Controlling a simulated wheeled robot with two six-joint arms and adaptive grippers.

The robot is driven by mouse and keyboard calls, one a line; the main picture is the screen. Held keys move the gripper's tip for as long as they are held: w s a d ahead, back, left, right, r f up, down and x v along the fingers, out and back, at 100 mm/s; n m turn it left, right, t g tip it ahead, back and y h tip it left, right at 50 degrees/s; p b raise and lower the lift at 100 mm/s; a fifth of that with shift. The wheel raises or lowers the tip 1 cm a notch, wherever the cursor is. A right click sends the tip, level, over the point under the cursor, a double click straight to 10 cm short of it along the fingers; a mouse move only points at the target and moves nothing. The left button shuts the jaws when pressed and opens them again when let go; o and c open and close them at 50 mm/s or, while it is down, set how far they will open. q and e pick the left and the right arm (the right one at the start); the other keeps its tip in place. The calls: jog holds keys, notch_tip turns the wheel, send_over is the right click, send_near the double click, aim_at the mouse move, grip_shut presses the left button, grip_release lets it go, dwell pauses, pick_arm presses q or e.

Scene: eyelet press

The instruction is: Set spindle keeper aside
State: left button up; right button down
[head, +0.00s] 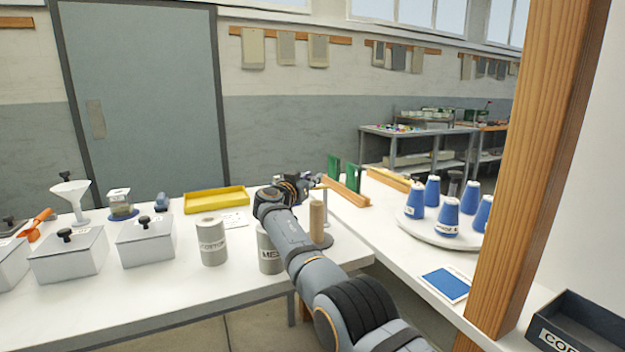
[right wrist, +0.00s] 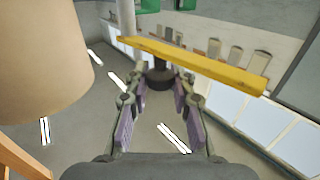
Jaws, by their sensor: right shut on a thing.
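My right gripper (head: 308,182) is above the far end of the near table, beside a tan spool (head: 317,219) that stands upright on a round grey base (head: 321,241). In the right wrist view, my fingers with purple pads (right wrist: 160,98) are shut on a dark, round, knob-like piece (right wrist: 159,77), which looks like the spindle keeper. The piece is partly hidden by the fingers, and its lower end is hard to make out. The tan spool also shows large at the left of the right wrist view (right wrist: 40,55). My left gripper is not in view.
A wooden post (head: 545,165) rises at the right.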

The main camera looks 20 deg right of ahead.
jog(key=shift+f, duration=0.1)
dwell(0.5)
jog(key=c, duration=1.1)
grip_release()
jog(key=shift+d, duration=0.1)
